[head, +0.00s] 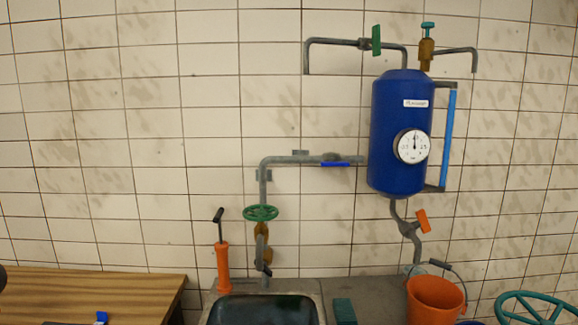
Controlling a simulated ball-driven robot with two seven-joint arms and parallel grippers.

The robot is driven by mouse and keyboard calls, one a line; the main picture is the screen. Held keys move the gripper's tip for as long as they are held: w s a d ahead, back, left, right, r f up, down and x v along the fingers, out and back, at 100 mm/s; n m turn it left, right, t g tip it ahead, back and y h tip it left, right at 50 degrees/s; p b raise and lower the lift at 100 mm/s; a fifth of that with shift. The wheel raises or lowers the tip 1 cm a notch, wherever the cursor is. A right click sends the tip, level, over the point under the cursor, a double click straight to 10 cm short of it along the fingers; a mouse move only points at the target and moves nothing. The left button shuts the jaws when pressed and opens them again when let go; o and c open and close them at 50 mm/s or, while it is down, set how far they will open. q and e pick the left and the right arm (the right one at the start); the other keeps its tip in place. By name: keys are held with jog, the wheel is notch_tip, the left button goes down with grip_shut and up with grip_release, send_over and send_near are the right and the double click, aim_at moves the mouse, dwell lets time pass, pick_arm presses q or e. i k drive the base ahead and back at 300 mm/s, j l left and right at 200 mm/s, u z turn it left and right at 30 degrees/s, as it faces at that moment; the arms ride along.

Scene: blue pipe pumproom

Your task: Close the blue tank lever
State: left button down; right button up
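The blue tank (390,140) hangs on the tiled wall right of centre, with a white label and a round gauge (412,146). A blue lever (335,164) sits on the horizontal grey pipe that enters the tank from the left. Its handle lies level, along the pipe. Neither of my grippers shows in the head view, and nothing touches the lever.
An orange lever (422,220) is on the drain pipe, a green lever (376,40) on the top pipe. A green handwheel (261,213), orange pump (223,268), sink (262,311), orange bucket (436,302) and wooden table (100,285) stand below. Space before the lever looks clear.

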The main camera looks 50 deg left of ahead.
aim_at(334, 163)
jog(key=u, duration=1.35)
